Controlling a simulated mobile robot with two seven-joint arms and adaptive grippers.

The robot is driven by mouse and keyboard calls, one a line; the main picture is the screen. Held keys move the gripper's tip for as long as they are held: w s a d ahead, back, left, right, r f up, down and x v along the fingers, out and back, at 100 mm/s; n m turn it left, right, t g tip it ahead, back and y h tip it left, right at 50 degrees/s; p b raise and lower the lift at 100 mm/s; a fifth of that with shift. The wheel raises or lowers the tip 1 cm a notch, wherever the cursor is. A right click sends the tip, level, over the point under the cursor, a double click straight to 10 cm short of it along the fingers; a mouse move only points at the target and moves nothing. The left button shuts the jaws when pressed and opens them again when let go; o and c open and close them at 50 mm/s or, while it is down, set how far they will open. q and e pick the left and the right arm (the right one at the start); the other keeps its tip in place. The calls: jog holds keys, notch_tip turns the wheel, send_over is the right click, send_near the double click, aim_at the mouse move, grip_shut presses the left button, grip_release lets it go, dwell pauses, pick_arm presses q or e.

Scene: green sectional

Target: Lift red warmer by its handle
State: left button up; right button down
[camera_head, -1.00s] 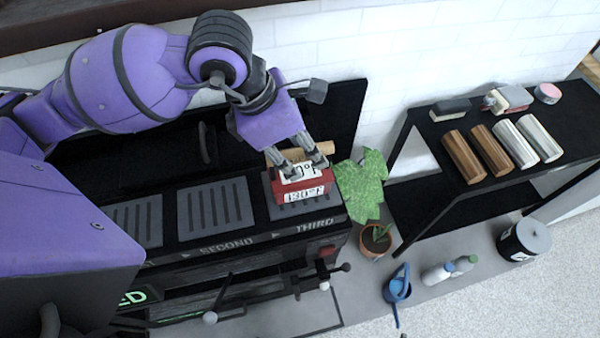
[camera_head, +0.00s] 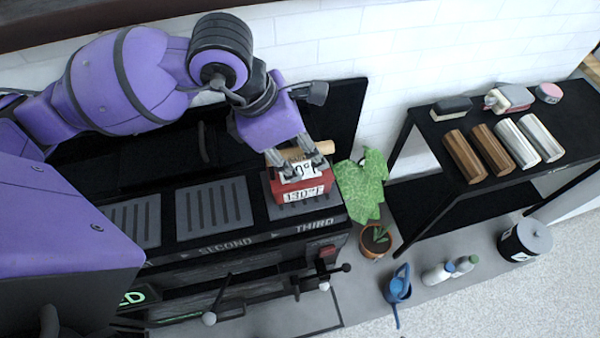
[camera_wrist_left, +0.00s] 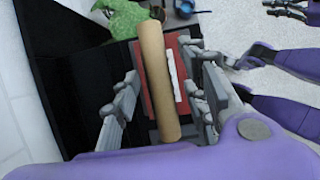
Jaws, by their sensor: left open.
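The red warmer (camera_head: 318,186) is a box with white "130°F" labels, resting upright on the grey plate above the word THIRD. Its pale wooden handle (camera_head: 325,148) lies across the top, partly hidden by my fingers. My left gripper (camera_head: 304,163) is over the warmer from above. In the left wrist view, the handle (camera_wrist_left: 158,75) runs between the spread fingers of the left gripper (camera_wrist_left: 165,108), with gaps on both sides. The warmer's red body (camera_wrist_left: 176,75) shows beneath the handle. Purple and grey parts of my own show at the right of that view; their grip is unclear.
Two grey slotted plates (camera_head: 215,208) lie left of the warmer. A black shelf (camera_head: 500,180) with several cylinders stands right. A white tiled wall (camera_head: 420,45) is behind.

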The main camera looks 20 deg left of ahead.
pick_arm(q)
jog(key=shift+c, duration=0.5)
grip_shut()
jog(key=shift+r, duration=0.15)
